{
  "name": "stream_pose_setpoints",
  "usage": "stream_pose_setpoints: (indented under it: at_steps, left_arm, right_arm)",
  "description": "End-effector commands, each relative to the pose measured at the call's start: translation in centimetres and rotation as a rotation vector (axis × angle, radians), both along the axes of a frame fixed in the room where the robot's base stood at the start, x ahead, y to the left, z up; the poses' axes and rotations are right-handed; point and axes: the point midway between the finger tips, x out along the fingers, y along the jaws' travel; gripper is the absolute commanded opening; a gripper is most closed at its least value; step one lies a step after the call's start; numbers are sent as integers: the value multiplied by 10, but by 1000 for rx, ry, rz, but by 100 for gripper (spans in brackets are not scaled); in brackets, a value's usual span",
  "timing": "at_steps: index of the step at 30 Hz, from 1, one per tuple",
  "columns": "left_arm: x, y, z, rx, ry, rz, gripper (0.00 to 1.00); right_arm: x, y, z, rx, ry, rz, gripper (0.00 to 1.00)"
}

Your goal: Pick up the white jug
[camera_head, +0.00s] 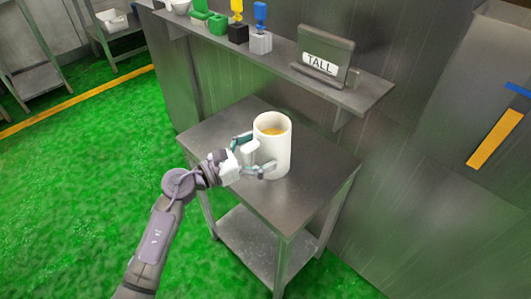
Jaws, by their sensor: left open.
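The white jug (281,151) stands upright on a small metal table (240,122), with something orange-yellow inside it. Its handle is on its left side, facing my left gripper. My left gripper (254,156) is open, with its fingers at the handle side of the jug, one finger behind and one in front. I cannot tell whether the fingers touch the jug. My right gripper is not in view.
A metal wall shelf (345,98) above the table carries a sign reading TALL (322,64) and several coloured items. A metal wall stands behind and to the right of the table. Green floor lies open on the left.

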Motion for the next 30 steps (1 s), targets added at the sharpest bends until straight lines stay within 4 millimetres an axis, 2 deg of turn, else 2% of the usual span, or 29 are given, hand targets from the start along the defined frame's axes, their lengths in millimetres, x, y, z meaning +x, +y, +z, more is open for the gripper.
stream_pose_setpoints:
  at_steps: [2, 20, 30]
  left_arm:
    - [0, 0, 0, 0, 0, 0, 100]
    - [0, 0, 0, 0, 0, 0, 0]
    - [0, 0, 3, -3, -6, 1, 0]
  right_arm:
    - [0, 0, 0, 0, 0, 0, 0]
    - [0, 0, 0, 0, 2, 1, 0]
    - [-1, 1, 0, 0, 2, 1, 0]
